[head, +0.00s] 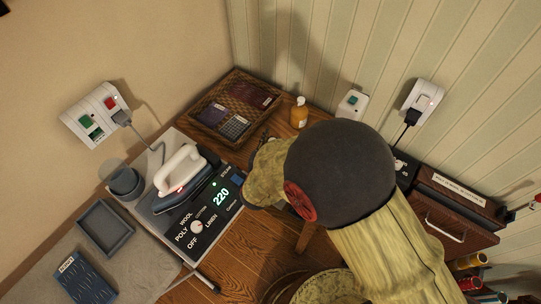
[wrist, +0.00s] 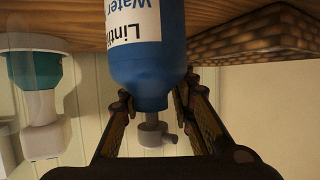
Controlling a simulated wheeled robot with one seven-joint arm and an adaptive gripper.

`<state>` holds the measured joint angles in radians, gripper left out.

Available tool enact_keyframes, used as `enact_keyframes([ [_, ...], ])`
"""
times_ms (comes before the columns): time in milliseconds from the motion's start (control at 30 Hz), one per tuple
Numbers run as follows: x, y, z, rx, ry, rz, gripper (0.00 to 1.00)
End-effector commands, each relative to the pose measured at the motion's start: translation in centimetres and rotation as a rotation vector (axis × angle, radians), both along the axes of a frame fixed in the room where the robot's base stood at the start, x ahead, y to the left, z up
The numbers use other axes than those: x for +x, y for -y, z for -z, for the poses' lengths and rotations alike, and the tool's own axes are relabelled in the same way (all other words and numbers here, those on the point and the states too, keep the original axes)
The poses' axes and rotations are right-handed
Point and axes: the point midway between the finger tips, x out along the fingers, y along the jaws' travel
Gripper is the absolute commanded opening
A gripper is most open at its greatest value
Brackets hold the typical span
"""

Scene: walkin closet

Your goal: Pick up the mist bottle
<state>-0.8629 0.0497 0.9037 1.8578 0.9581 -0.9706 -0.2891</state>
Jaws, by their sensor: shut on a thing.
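The mist bottle (wrist: 148,62) is blue with a white label, partly reading "Water", and a grey spray nozzle (wrist: 152,132). In the head view my arm hides the bottle and most of the gripper. I cannot tell whether the bottle's base touches the wooden surface.

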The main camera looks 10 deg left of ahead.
Motion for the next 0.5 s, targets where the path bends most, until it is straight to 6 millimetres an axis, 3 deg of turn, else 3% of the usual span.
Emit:
enact_keyframes([
  [267,-0.2,0.3,0.4,-0.007,-0.009,0.000,0.00],
  [500,-0.2,0.2,-1.5,-0.005,-0.007,0.000,0.00],
])
